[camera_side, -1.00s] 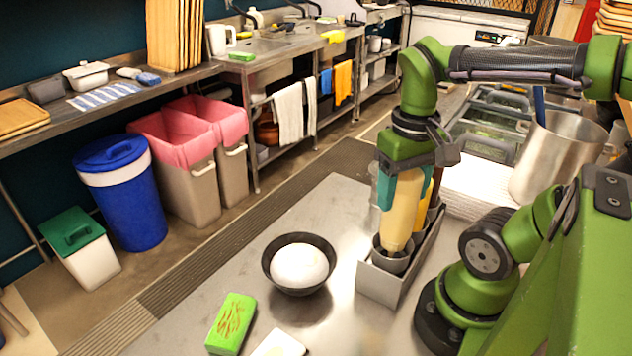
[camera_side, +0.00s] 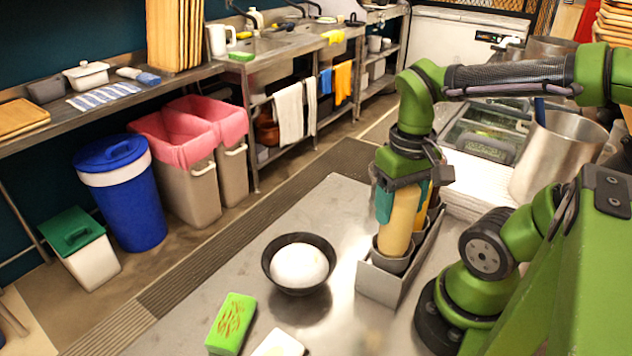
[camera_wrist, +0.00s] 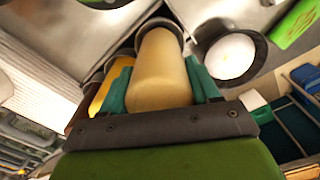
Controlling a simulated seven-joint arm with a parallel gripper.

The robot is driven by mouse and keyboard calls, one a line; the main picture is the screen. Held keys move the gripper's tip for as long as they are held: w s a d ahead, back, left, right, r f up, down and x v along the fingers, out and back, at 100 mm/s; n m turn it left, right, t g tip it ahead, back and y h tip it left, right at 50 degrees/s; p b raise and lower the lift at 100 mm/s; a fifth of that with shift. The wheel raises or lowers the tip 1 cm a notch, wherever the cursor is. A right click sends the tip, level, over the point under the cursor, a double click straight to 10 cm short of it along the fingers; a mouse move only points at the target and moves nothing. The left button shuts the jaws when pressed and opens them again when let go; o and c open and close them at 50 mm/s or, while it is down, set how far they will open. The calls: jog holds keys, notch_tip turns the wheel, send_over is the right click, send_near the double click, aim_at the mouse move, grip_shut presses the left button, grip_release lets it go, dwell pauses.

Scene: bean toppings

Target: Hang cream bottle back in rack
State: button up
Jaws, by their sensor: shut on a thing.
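The cream bottle (camera_side: 399,222) is pale cream-yellow and stands nearly upright, nozzle down, with its lower end inside the nearest cup of the metal rack (camera_side: 378,284). My gripper (camera_side: 402,205) is shut on the bottle from above, a teal finger on each side. In the wrist view the bottle (camera_wrist: 160,75) lies between the teal fingers of my gripper (camera_wrist: 158,90), and its far end sits in the round cup. A yellow bottle (camera_wrist: 101,95) is beside it in the rack, partly hidden. Whether the cream bottle rests fully on the cup cannot be seen.
A dark bowl (camera_side: 268,268) with a white mound stands left of the rack. A green packet (camera_side: 231,323) and a white item (camera_side: 278,345) lie at the front. A large steel container (camera_side: 560,158) stands at right.

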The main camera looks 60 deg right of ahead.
jog(key=shift+f, duration=1.35)
jog(key=o, duration=0.9)
jog(key=shift+o, duration=0.2)
jog(key=shift+r, duration=3.8)
